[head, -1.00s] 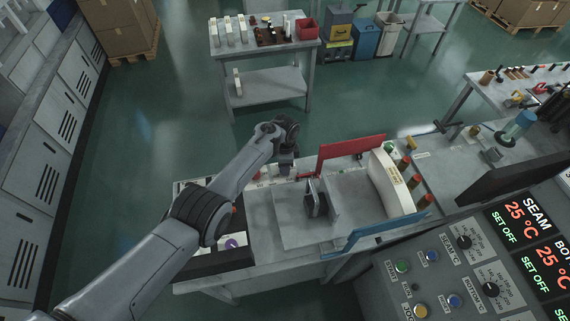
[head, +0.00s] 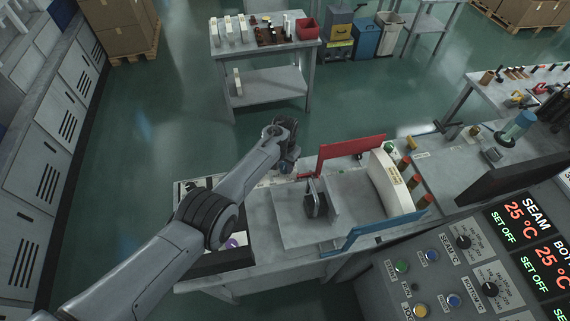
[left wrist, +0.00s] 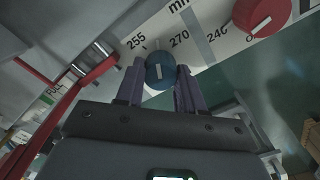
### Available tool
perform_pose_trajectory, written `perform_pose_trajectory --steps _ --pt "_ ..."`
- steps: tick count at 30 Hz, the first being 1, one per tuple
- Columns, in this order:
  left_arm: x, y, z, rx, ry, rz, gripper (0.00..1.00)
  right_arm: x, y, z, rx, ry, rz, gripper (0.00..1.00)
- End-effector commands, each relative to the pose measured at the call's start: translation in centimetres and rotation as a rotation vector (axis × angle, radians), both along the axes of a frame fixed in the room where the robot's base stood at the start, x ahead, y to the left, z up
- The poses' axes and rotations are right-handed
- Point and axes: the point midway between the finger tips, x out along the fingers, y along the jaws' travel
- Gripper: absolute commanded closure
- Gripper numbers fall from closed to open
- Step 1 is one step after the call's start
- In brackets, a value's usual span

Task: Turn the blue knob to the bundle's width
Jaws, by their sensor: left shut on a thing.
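The blue knob (left wrist: 160,71) sits between the two fingers of my left gripper (left wrist: 160,84) in the left wrist view. The gripper is shut on it. A white line marks the knob's face. Behind it is a white scale plate (left wrist: 207,32) with dark numbers 255, 270 and 240 and "mm". In the head view my left gripper (head: 287,167) is at the far left edge of the bench machine, beside the red plate; the knob is too small to make out there. I cannot pick out a bundle with certainty. My right gripper is out of view.
A red knob (left wrist: 262,14) is to the right of the blue one. A red plate (head: 350,152) and a blue plate (head: 376,232) flank the machine bed (head: 280,222), with a dark upright block (head: 316,203) between them. A control panel (head: 450,275) stands at front right.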

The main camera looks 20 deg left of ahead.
Motion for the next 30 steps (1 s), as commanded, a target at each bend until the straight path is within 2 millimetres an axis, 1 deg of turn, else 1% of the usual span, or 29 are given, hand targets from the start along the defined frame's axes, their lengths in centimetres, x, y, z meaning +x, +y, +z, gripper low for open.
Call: perform_pose_trajectory --steps 17,30 --pt "0.0 0.1 -0.2 -0.001 0.000 0.546 0.93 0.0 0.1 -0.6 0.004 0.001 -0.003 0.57" --pt "-0.1 0.2 -0.2 0.000 0.001 0.964 0.93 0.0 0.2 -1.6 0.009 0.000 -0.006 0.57"
